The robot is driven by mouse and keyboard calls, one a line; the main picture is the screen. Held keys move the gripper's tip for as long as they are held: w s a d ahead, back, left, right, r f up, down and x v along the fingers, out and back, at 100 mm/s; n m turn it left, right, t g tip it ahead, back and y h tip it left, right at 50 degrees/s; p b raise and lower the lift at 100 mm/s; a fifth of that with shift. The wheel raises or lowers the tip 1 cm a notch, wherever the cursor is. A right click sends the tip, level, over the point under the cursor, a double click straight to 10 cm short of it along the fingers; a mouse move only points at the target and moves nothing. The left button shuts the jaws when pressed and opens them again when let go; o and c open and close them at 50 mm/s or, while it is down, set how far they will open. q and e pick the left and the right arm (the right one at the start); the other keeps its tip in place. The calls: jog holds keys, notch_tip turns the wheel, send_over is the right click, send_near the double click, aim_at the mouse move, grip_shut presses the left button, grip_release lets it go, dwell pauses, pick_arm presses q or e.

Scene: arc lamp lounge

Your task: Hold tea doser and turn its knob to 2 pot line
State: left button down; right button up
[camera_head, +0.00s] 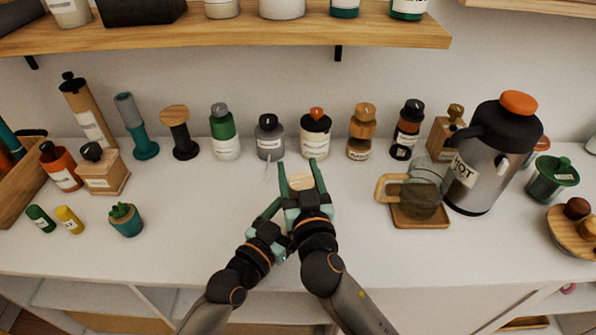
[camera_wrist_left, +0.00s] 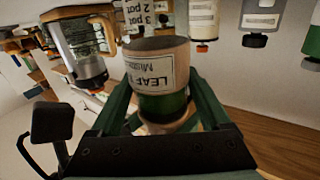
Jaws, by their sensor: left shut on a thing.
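The tea doser (camera_wrist_left: 160,75) is a pale cylinder with a green band, a label reading "LEAF" and a strip with "2 pot" and "3 pot". In the left wrist view it sits between the fingers of my left gripper (camera_wrist_left: 163,105), which is shut on it. In the head view my left gripper (camera_head: 276,208) is partly covered by my right gripper (camera_head: 298,168). My right gripper is open, its two green fingers apart, with a small tan surface between them, probably part of the doser. The knob's setting cannot be read.
A row of canisters (camera_head: 225,133) stands along the wall behind. A glass teapot (camera_head: 420,197) on a wooden trivet (camera_head: 418,222) and a large "HOT" flask (camera_head: 490,160) stand at right. A small plant pot (camera_head: 126,222) is at left. The front counter is largely clear.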

jog(key=o, duration=0.4)
jog(key=shift+f, duration=0.1)
jog(key=shift+a+n+y, duration=0.1)
jog(key=shift+n+y, duration=0.2)
jog(key=shift+y, duration=0.2)
